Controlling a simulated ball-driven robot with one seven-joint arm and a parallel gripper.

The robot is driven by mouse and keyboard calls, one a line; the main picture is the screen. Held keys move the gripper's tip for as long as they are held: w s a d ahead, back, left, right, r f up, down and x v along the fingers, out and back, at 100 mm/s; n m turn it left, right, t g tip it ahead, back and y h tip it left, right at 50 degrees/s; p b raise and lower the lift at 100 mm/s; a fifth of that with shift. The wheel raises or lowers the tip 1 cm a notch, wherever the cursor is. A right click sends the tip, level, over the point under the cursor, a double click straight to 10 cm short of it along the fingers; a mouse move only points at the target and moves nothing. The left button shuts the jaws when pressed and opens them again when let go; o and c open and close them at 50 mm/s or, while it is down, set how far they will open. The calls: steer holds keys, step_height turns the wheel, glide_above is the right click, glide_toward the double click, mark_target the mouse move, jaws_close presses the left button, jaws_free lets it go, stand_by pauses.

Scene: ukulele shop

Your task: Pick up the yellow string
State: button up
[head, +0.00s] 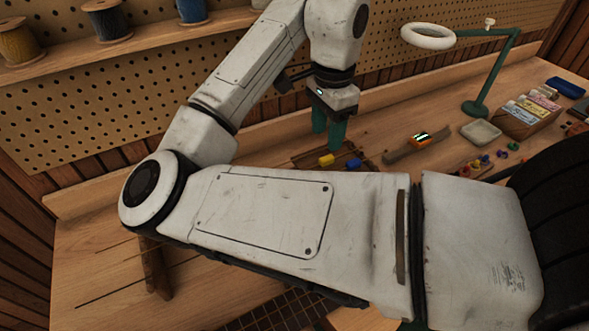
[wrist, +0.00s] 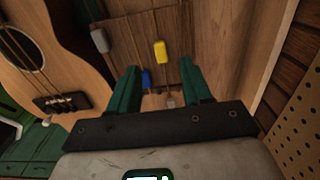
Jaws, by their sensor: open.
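The yellow string (head: 326,159) shows as a small yellow piece in the dark wooden tray (head: 302,153) on the bench. The blue piece (head: 354,164) lies just right of it. In the wrist view the yellow string (wrist: 160,52) lies beyond my fingertips, between their lines, with the blue piece (wrist: 146,78) nearer me. My gripper (head: 329,130) points down with its green fingers above the tray, close to the yellow string. In the wrist view my gripper (wrist: 160,68) is open, with nothing between its fingers. My arm hides part of the bench.
Grey pieces (wrist: 99,40) also lie around the tray. A ukulele (wrist: 45,60) lies to the left in the wrist view. The pegboard wall (head: 130,100) stands behind.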

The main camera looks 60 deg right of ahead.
mark_target(325, 159)
steer(key=shift+d+f+p, duration=0.1)
steer(key=shift+f+p, duration=0.2)
steer(key=shift+f, duration=3.05)
steer(key=shift+c, duration=0.3)
jaws_close()
